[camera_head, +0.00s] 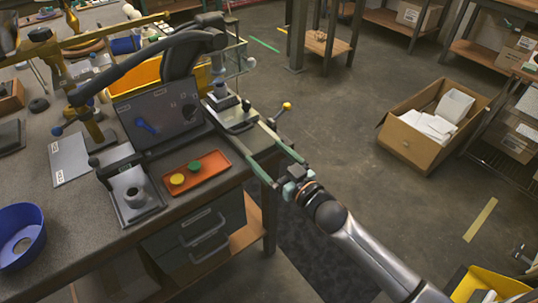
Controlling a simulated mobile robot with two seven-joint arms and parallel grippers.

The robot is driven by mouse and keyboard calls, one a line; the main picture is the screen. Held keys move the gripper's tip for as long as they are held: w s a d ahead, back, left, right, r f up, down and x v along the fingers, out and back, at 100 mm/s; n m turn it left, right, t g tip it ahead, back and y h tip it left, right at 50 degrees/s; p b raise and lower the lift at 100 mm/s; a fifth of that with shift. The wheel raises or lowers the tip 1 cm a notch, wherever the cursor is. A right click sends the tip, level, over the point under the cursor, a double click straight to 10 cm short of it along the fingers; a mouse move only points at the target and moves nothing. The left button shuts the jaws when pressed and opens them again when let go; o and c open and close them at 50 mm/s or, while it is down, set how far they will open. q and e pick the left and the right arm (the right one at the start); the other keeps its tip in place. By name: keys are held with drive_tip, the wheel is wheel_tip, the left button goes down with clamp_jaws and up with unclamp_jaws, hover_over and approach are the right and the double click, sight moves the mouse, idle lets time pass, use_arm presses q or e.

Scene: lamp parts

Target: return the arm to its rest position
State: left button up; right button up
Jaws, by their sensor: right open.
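My right arm (365,243) comes in from the lower right and reaches toward the front right edge of the workbench. My right gripper (258,140) is open, with its two long greenish fingers apart and pointing up and left toward the bench. I see nothing held between the fingers. The fingertips are close to the bench edge, near a small plate fixture (238,122); whether they touch anything is unclear. My left gripper is not in view.
The workbench (75,210) carries an orange tray (208,183) with yellow and green round parts, a dark fixture (148,210), an upright panel (160,117) and a blue bowl (36,247). An open cardboard box (412,143) stands on the otherwise fairly clear floor.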

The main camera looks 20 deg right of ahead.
drive_tip(key=s+f+g+h+p, duration=0.1)
drive_tip(key=s+f+g+p, duration=0.1)
drive_tip(key=s+f, duration=0.3)
drive_tip(key=s+d+f+m+g+h+p, duration=0.1)
drive_tip(key=s+f, duration=0.4)
drive_tip(key=s, duration=0.7)
drive_tip(key=s+f+m+g+h+p, duration=0.1)
drive_tip(key=s+f+g+p, duration=0.2)
drive_tip(key=s, duration=0.5)
wheel_tip(320, 180, down, 2)
drive_tip(key=shift+s+d+f+g+h+p, duration=0.2)
drive_tip(key=shift+d+g+h+p, duration=0.15)
drive_tip(key=shift+g, duration=0.45)
